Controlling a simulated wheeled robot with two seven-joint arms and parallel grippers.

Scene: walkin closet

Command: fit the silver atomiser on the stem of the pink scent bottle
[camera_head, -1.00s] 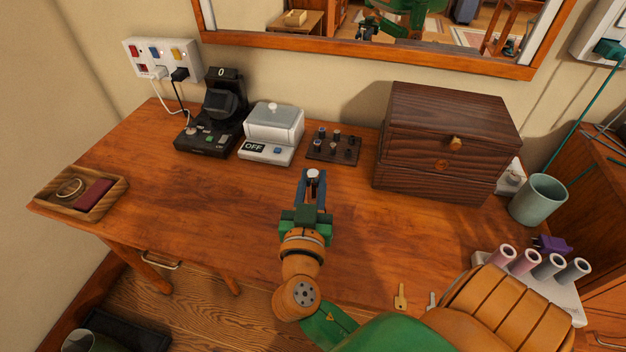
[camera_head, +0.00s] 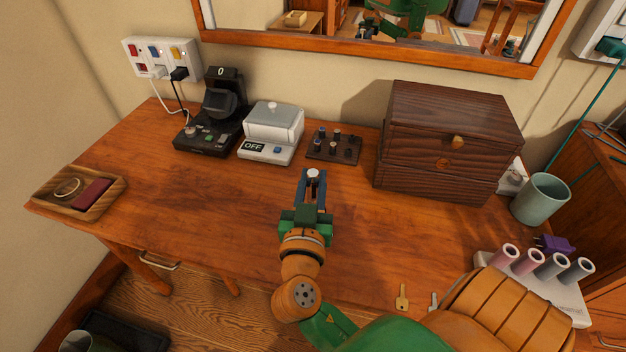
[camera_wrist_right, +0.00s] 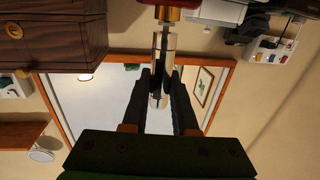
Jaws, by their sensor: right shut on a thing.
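The silver atomiser (camera_wrist_right: 163,42) is upright between the fingertips of my right gripper (camera_head: 313,178), which is shut on it. Its pale round top (camera_head: 313,173) shows in the head view. The wrist view is upside down. There, a red-pink body with a gold collar (camera_wrist_right: 168,14), seemingly the pink scent bottle, is cut off by the top edge, directly beneath the atomiser. A thin dark stem shows between collar and atomiser. I cannot tell whether the stem is inside the atomiser. In the head view the bottle is hidden by my gripper. My left gripper is out of view.
Behind the gripper stand a white device marked OFF (camera_head: 268,135), a small dark peg board (camera_head: 333,146) and a black device (camera_head: 210,120). A dark wooden box (camera_head: 445,145) stands to the right. A wooden tray (camera_head: 55,203) lies far left. The table's left middle is clear.

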